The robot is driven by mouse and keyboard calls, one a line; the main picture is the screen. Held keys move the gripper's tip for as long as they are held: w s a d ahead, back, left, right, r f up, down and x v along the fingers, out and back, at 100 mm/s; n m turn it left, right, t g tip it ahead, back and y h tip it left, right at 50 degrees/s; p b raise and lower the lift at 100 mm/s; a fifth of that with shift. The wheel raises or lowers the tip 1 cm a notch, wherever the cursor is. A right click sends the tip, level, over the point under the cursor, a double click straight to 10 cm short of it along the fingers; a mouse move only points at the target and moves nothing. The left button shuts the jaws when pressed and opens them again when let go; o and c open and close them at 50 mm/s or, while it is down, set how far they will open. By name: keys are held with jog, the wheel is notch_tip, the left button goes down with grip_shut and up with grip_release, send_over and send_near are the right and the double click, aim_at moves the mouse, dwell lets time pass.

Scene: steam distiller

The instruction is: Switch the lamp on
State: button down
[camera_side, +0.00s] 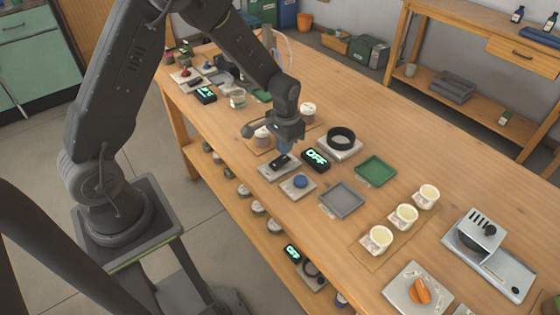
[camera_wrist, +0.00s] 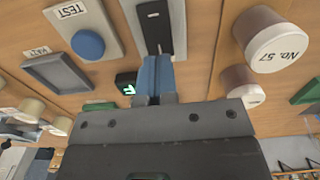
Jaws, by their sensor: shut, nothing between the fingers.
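A pale plate with a black switch (camera_side: 281,160) lies on the wooden bench. The switch also shows at the top of the wrist view (camera_wrist: 160,22). My gripper (camera_side: 285,149) is over this switch, its blue fingers together and empty. In the wrist view the fingertips (camera_wrist: 158,60) reach the near end of the switch; I cannot tell whether they touch it. A black display (camera_side: 316,158) beside the plate reads "OFF" in green. A pale base with a black ring (camera_side: 341,139) stands behind the display; I cannot tell whether it is the lamp.
A blue button (camera_wrist: 88,44) on a plate marked "TEST" is next to the switch. A grey tray (camera_side: 342,200), a green tray (camera_side: 376,170) and cream-filled cups (camera_side: 404,216) stand to the right. A jar marked "No. 57" (camera_wrist: 272,46) is close on the other side.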

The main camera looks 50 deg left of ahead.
aim_at(285, 157)
jog(key=shift+f, duration=1.35)
dwell(1.1)
jog(key=shift+r, duration=3.5)
jog(key=s+d+r+t, duration=0.2)
jog(key=s+r, duration=0.8)
jog(key=s+d+r+t, duration=0.3)
jog(key=s+r, duration=0.7)
jog(key=s, duration=0.1)
jog(key=shift+s+t, duration=0.15)
jog(key=shift+t, duration=0.15)
jog(key=shift+r, duration=0.1)
